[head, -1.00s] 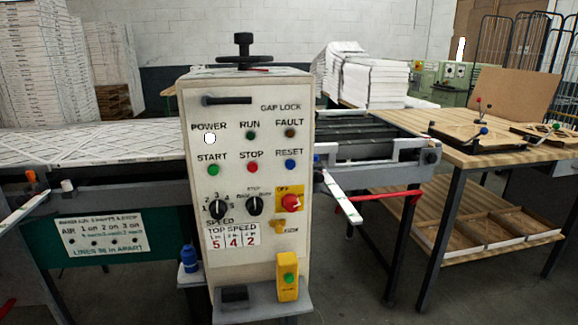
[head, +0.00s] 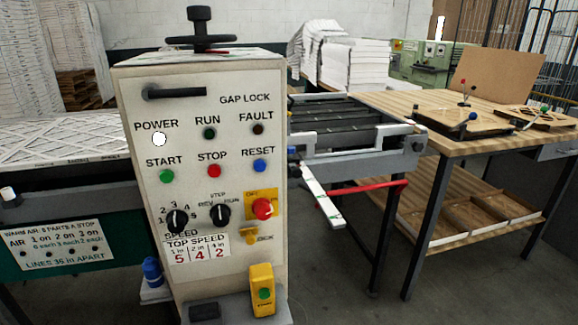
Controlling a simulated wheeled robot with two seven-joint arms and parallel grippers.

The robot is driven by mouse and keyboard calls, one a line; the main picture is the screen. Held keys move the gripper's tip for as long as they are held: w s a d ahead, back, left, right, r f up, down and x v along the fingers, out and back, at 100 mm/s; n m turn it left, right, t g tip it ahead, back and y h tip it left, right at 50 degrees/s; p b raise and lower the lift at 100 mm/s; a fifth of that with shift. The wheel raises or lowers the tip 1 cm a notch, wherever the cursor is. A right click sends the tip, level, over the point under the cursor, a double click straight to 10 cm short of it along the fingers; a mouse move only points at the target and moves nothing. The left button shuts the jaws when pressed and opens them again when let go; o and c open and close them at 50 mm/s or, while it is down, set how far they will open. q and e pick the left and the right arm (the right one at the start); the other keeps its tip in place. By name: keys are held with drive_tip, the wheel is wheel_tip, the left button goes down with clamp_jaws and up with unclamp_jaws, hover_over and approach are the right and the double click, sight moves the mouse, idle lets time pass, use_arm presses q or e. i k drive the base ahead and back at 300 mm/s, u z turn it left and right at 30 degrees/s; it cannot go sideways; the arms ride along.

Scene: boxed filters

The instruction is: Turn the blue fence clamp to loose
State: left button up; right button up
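A small blue ball (head: 472,116) sits on a black fitting on the wooden board (head: 455,123) on the bench at right. It looks like a clamp handle, but it is too small to tell its setting. A red ball (head: 474,87) stands on a thin stem behind it. Neither of my grippers shows in the head view.
A white control cabinet (head: 200,105) with knobs and buttons stands close in front. A roller conveyor (head: 350,128) and a white bar (head: 322,196) and red bar (head: 375,193) jut out right of it. The wooden bench (head: 400,108) has a lower shelf. Floor shows in front of the bench.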

sight(291, 150)
drive_tip(key=u, duration=0.15)
drive_tip(key=i, duration=1.15)
drive_tip(key=u, duration=0.3)
